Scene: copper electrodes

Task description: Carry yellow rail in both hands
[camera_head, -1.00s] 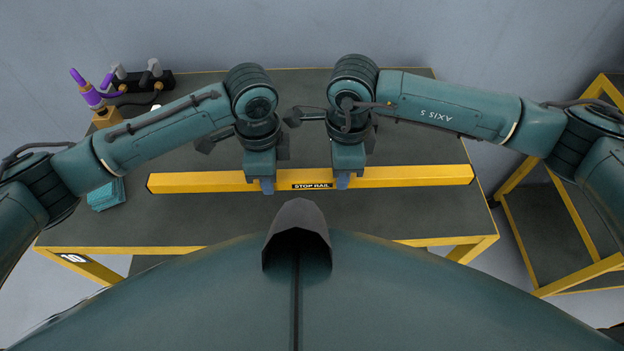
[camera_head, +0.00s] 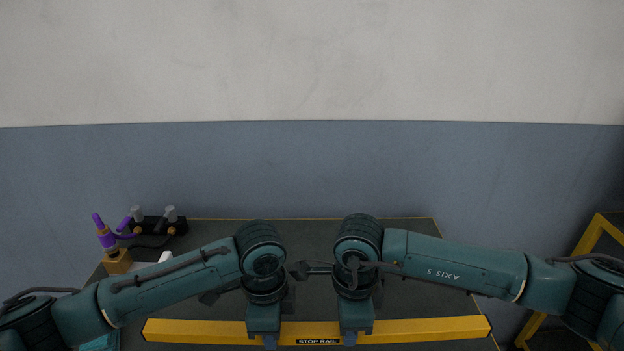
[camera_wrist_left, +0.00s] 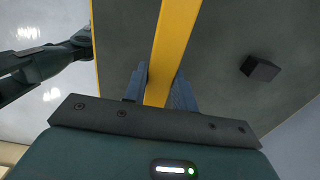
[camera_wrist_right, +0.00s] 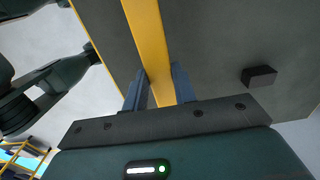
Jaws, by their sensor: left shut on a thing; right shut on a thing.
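The yellow rail (camera_head: 420,328) with a black "STOP RAIL" label lies level across the bottom of the head view, over the dark table top. My left gripper (camera_head: 269,340) is shut on the rail just left of the label. My right gripper (camera_head: 350,339) is shut on it just right of the label. In the left wrist view the rail (camera_wrist_left: 175,40) runs between my left fingers (camera_wrist_left: 160,88). In the right wrist view the rail (camera_wrist_right: 150,40) runs between my right fingers (camera_wrist_right: 158,87). Whether the rail touches the table, I cannot tell.
The dark table (camera_head: 340,237) has a purple device on an orange block (camera_head: 117,262) and a black block with grey knobs (camera_head: 160,224) at its back left. A teal item (camera_head: 100,342) shows at lower left. A yellow-framed stand (camera_head: 590,236) is at right. A wall stands behind.

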